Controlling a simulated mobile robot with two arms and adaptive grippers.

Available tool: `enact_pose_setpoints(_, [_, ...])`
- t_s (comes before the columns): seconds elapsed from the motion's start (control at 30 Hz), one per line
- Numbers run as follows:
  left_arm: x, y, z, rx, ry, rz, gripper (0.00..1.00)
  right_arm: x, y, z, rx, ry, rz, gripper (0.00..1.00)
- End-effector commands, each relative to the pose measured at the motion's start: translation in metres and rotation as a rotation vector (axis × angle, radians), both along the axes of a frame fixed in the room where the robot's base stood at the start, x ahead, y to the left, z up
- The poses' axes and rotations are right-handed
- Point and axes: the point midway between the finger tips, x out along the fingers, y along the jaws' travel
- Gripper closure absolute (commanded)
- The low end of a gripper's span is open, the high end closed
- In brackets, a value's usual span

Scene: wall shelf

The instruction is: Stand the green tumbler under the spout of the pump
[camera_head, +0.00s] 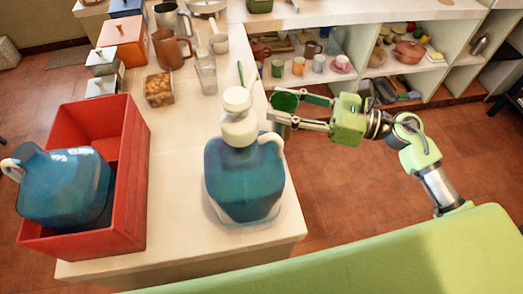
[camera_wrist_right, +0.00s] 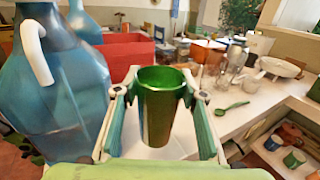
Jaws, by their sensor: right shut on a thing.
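The green tumbler (camera_head: 285,102) is upright in my right gripper (camera_head: 275,104), which is shut on it. They are just right of the blue pump jug, by the counter's right edge. In the right wrist view the tumbler (camera_wrist_right: 163,110) stands between the fingers of the gripper (camera_wrist_right: 160,96). The pump jug (camera_head: 243,175) stands on the counter with a white pump head (camera_head: 238,103) and a white side handle. Its blue body (camera_wrist_right: 60,95) fills the left of the wrist view. The spout cannot be made out clearly. My left gripper is not in view.
A red crate (camera_head: 128,205) holding another blue jug (camera_head: 65,185) stands on the left of the counter (camera_head: 175,170). A green spoon (camera_head: 240,72), a glass (camera_head: 207,75) and a brown mug (camera_head: 170,48) are behind. Shelves with cups (camera_head: 298,66) stand beyond the arm.

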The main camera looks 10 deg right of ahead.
Motion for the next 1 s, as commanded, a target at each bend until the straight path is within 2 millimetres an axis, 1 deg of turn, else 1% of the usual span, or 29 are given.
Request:
enact_pose_setpoints(0.03, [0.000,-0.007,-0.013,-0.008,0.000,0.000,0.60,0.011,0.006,-0.006,-0.001,-0.007,0.017,0.99])
enact_pose_setpoints(0.1, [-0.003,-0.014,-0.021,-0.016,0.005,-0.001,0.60,0.023,0.014,-0.008,-0.001,-0.007,0.040,0.99])
enact_pose_setpoints(0.17, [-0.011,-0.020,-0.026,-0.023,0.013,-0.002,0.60,0.031,0.021,-0.009,0.000,-0.005,0.058,0.99])
enact_pose_setpoints(0.27, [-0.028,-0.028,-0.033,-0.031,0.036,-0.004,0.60,0.042,0.029,-0.010,0.000,-0.004,0.079,0.99])
enact_pose_setpoints(0.3, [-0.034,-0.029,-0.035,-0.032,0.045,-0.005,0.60,0.045,0.031,-0.010,0.000,-0.004,0.085,0.99])
enact_pose_setpoints(0.4, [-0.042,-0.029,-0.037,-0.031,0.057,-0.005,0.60,0.050,0.035,-0.011,0.002,0.000,0.094,0.99])
enact_pose_setpoints(0.47, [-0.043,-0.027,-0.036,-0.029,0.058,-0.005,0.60,0.052,0.036,-0.015,0.004,0.003,0.096,0.99])
enact_pose_setpoints(0.57, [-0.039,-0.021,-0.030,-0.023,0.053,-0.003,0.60,0.052,0.036,-0.031,0.006,0.007,0.098,0.99])
enact_pose_setpoints(0.7, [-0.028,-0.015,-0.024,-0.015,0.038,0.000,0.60,0.051,0.036,-0.057,0.005,0.006,0.097,0.99])
enact_pose_setpoints(0.83, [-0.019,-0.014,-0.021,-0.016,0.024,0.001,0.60,0.052,0.035,-0.070,0.003,0.001,0.097,0.99])
enact_pose_setpoints(1.0, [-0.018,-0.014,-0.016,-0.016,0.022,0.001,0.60,0.052,0.035,-0.092,0.004,0.004,0.096,0.99])
